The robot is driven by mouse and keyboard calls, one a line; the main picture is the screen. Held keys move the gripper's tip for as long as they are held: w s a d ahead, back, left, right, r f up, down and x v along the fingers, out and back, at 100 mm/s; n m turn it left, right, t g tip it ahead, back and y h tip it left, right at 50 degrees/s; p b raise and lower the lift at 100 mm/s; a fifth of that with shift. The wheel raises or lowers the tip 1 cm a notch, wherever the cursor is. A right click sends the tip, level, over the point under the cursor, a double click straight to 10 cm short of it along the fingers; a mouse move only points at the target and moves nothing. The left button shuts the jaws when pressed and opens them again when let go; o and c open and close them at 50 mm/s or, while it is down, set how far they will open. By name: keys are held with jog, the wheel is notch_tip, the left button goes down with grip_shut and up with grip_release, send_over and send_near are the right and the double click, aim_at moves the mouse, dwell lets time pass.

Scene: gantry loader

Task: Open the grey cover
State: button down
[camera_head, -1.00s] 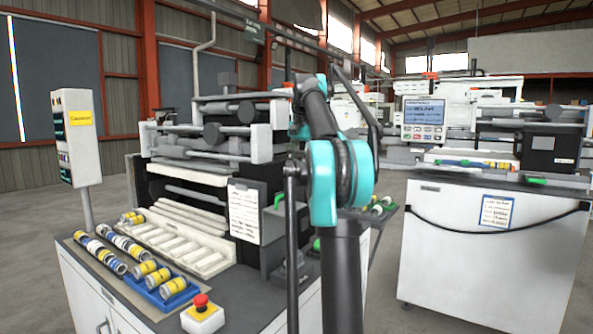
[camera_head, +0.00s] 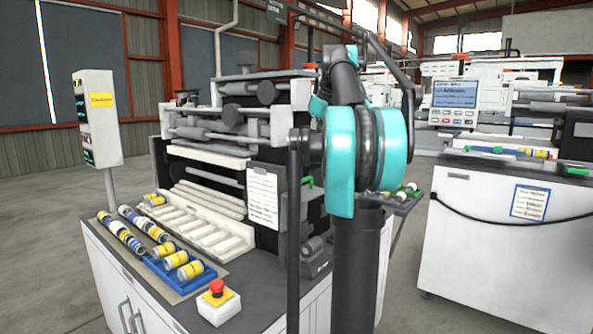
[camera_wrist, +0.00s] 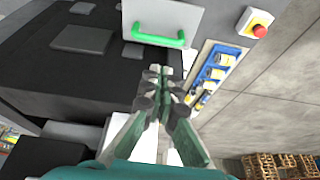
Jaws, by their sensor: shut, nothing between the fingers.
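A light grey cover (camera_wrist: 165,14) with a green handle (camera_wrist: 158,37) along its edge is at the top of the wrist view. In the head view the green handle (camera_head: 307,181) shows small on the side of the dark machine, beside a white text sheet; the cover itself is hard to make out there. My gripper (camera_wrist: 165,71) is shut and empty. In the wrist view its tips lie just below the handle, apart from it in the picture; the depth gap cannot be told. In the head view my gripper is hidden behind my arm.
A red emergency button (camera_head: 216,288) on a white box stands at the bench's front corner. A blue tray (camera_wrist: 209,75) with several yellow-banded cylinders lies near it. A control post (camera_head: 97,118) stands at left. Open floor lies around the bench.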

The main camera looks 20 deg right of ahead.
send_over(310, 194)
jog(key=w+a, duration=0.2)
jog(key=w, duration=0.1)
notch_tip(310, 194, down, 9)
jog(key=shift+a+f, duration=0.1)
jog(key=shift+f, duration=0.05)
dwell(0.3)
jog(key=shift+s+d+f, duration=0.3)
jog(key=shift+s+d, duration=0.25)
jog(key=shift+s, duration=0.3)
jog(key=shift+s+d+f, duration=0.25)
jog(key=shift+s+d, duration=0.3)
jog(key=shift+s, duration=0.25)
jog(key=shift+r, duration=0.1)
jog(key=v, duration=1.2)
